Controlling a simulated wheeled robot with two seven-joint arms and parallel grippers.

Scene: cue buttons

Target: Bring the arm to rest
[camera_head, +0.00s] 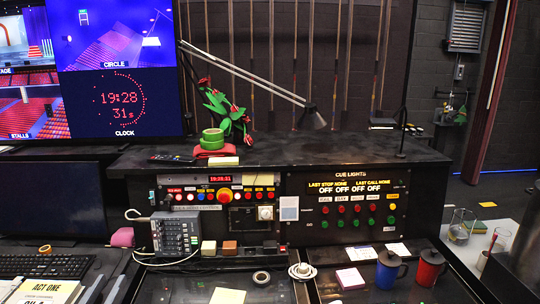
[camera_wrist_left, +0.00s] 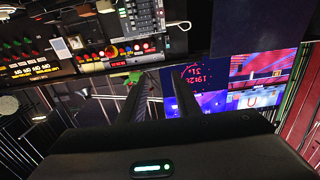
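My left gripper (camera_wrist_left: 160,82) shows in the left wrist view, with its two dark fingers apart and nothing between them. It is away from the console, whose lit panel shows upside down beyond it. I cannot make out the left gripper in the head view. My right gripper is in neither view. In the head view the cue light panel (camera_head: 350,205) has red and green buttons under yellow "OFF" readouts. Left of it is a panel with round coloured buttons (camera_head: 222,196).
On the desk are a blue mug (camera_head: 387,270), a red mug (camera_head: 430,268), a keyboard (camera_head: 45,265) and sticky notes (camera_head: 350,278). Screens (camera_head: 120,70) stand at left.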

